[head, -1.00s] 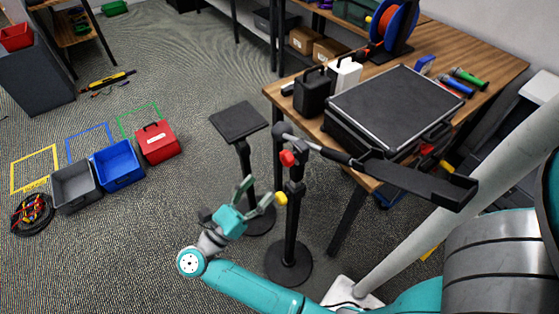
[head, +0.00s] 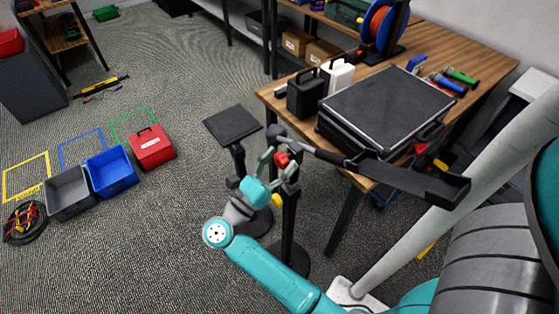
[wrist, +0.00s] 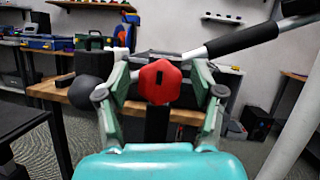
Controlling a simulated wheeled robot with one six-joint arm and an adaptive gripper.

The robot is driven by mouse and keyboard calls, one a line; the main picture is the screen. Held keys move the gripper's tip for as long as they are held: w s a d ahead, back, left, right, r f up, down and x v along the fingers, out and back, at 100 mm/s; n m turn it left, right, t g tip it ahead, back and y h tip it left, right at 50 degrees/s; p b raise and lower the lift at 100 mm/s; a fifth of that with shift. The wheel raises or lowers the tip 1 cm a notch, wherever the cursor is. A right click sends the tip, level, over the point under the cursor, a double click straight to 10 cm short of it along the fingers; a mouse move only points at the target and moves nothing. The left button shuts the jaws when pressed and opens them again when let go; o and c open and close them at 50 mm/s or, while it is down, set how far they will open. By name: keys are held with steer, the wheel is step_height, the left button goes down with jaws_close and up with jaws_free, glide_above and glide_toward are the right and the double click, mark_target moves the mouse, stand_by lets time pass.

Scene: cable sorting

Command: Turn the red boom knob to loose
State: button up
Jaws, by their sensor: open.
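The red boom knob (head: 282,160) sits near the top of a black stand (head: 289,215), just below where the boom joins. In the wrist view the red knob (wrist: 159,81) is lobed with a dark slot in its face. My gripper (head: 277,158) is open, and its fingers stand on either side of the knob. In the wrist view gaps show between the knob and both fingers of my gripper (wrist: 160,82). The boom (head: 330,156) runs right to a long black tray (head: 415,184). A yellow knob (head: 277,200) sits lower on the stand.
A wooden table (head: 480,100) stands behind, holding a black case (head: 385,105). A second stand with a flat square top (head: 232,123) is left of the boom stand. Grey (head: 68,192), blue (head: 112,172) and red (head: 151,147) containers are on the floor at left.

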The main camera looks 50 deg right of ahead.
steer(key=c, duration=1.1)
steer(key=shift+c, duration=0.2)
steer(key=shift+n, duration=0.3)
steer(key=n+t, duration=0.1)
steer(key=n, duration=0.2)
steer(key=n+t, duration=0.2)
steer(key=shift+n+t+y, duration=0.3)
steer(key=shift+n+y, duration=0.1)
steer(key=n+y, duration=0.1)
steer(key=n, duration=0.1)
steer(key=n+t, duration=0.1)
steer(key=n, duration=0.2)
steer(key=shift+t+y, duration=0.3)
steer(key=shift+y, duration=0.1)
steer(key=n+y, duration=0.1)
steer(key=n, duration=0.3)
steer(key=shift+w+n+y, duration=0.1)
steer(key=shift+n+y, duration=0.3)
steer(key=shift+f+n+y, duration=0.1)
steer(key=shift+n+y, duration=0.8)
steer(key=shift+n, duration=0.9)
steer(key=shift+g, duration=0.4)
